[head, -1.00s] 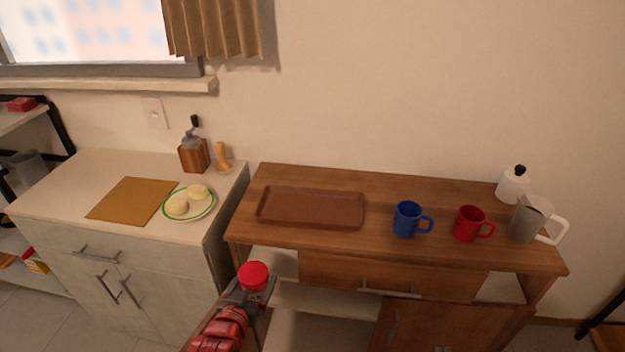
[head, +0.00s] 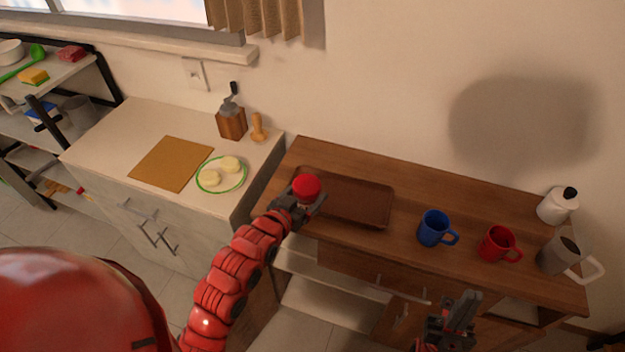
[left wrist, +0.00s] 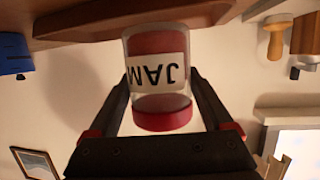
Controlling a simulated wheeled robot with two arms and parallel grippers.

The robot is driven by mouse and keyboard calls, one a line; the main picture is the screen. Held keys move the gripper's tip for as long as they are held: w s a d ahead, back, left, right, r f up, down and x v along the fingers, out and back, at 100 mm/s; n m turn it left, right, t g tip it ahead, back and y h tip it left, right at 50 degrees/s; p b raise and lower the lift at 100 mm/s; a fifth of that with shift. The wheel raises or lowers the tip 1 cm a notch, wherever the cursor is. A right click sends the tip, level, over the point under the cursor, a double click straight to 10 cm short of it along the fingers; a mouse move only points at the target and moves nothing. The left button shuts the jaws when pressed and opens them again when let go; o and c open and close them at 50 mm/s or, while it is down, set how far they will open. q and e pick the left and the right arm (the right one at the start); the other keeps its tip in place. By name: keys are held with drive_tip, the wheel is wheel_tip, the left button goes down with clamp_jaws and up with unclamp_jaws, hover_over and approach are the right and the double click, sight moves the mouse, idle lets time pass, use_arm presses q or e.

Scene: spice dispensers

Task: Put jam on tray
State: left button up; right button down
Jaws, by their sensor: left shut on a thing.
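The jam jar (head: 306,186) has a red lid and shows its lid up in the head view. In the left wrist view the jar (left wrist: 158,75) appears upside down, with a white JAM label and dark red contents. My left gripper (head: 304,202) is shut on it, one finger on each side. The brown rectangular tray (head: 358,204) lies on the wooden cabinet. The jar overlaps the tray's left end in the head view; I cannot tell its height above it. My right gripper (head: 462,308) is empty in front of the cabinet; its finger opening is unclear.
On the wooden cabinet (head: 310,150), right of the tray, stand a blue mug (head: 434,229), a red mug (head: 497,244), a grey pitcher (head: 560,256) and a white pot (head: 557,206). The left counter holds a plate (head: 208,187), board (head: 171,163) and grinder (head: 231,122).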

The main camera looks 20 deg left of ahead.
use_arm(q)
drive_tip(key=w, duration=0.3)
drive_tip(key=w+a+p, duration=0.1)
drive_tip(key=w, duration=0.1)
drive_tip(key=w+a+p, duration=0.1)
drive_tip(key=w, duration=0.2)
drive_tip(key=shift+w+a+f, duration=0.2)
drive_tip(key=shift+w+a, duration=0.05)
drive_tip(key=shift+w, duration=0.1)
drive_tip(key=shift+w+f, duration=0.1)
drive_tip(key=shift+f, duration=0.1)
wheel_tip(320, 180, down, 3)
drive_tip(key=shift+r+p, duration=0.1)
drive_tip(key=shift+p, duration=0.5)
drive_tip(key=shift+f, duration=0.25)
drive_tip(key=shift+f, duration=0.15)
drive_tip(key=o, duration=1.5)
